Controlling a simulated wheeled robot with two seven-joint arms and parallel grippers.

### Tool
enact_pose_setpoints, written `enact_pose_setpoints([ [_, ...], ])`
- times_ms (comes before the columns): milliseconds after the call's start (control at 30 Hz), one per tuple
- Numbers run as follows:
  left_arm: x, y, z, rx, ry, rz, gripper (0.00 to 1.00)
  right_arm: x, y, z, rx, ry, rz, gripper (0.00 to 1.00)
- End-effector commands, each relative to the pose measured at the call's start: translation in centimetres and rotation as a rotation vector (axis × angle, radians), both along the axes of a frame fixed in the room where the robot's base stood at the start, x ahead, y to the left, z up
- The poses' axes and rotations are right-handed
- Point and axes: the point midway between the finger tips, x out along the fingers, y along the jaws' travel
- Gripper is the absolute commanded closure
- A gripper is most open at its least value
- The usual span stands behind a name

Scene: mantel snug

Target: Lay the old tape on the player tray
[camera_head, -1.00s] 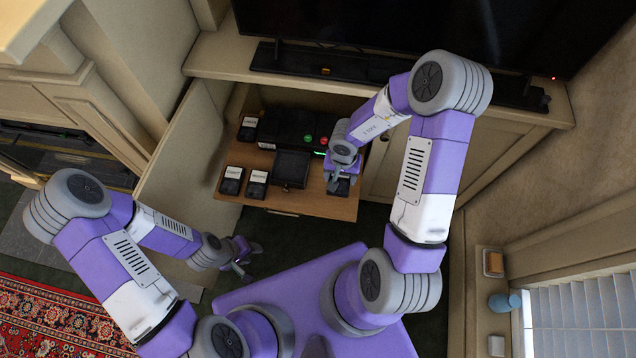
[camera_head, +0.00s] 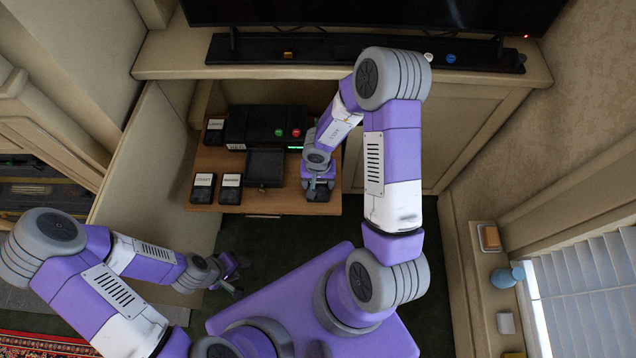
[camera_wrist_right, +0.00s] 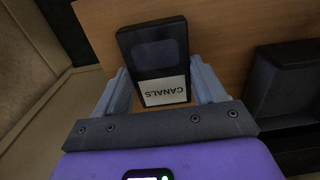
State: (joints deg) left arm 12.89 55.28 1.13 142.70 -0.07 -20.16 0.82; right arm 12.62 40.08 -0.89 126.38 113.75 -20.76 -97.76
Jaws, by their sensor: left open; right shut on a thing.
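A black tape with a white label reading CANALS (camera_wrist_right: 153,52) is between the fingers of my right gripper (camera_wrist_right: 158,70). In the head view this gripper (camera_head: 318,187) is shut on the tape at the right end of the wooden shelf, and the arm partly hides it. The tape is at or just above the board; I cannot tell which. The empty black player tray (camera_head: 264,168) extends from the player (camera_head: 262,124), left of this gripper. It also shows at the right of the right wrist view (camera_wrist_right: 285,95). My left gripper (camera_head: 234,273) is open and empty, low in front of the shelf.
Two labelled black tapes (camera_head: 203,188) (camera_head: 230,188) lie left of the tray, and another (camera_head: 214,130) lies beside the player. Their labels are too small to read. A cabinet door (camera_head: 150,165) stands open at left. A ledge with small items (camera_head: 502,277) is at far right.

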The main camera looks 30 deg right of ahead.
Motion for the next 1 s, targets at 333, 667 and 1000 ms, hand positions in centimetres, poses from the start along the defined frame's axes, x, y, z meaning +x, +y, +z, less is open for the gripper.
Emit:
enact_pose_setpoints([
  [333,0.0,0.0,0.2,0.000,0.000,0.000,0.57,0.0,0.0,-0.1,0.000,0.000,-0.001,0.20],
  [667,0.0,0.0,0.2,0.000,0.000,0.000,0.57,0.0,0.0,-0.1,0.000,0.000,0.000,0.05],
  [1000,0.0,0.0,2.4,0.000,0.000,0.000,0.57,0.0,0.0,3.2,0.000,-0.001,-0.001,0.05],
])
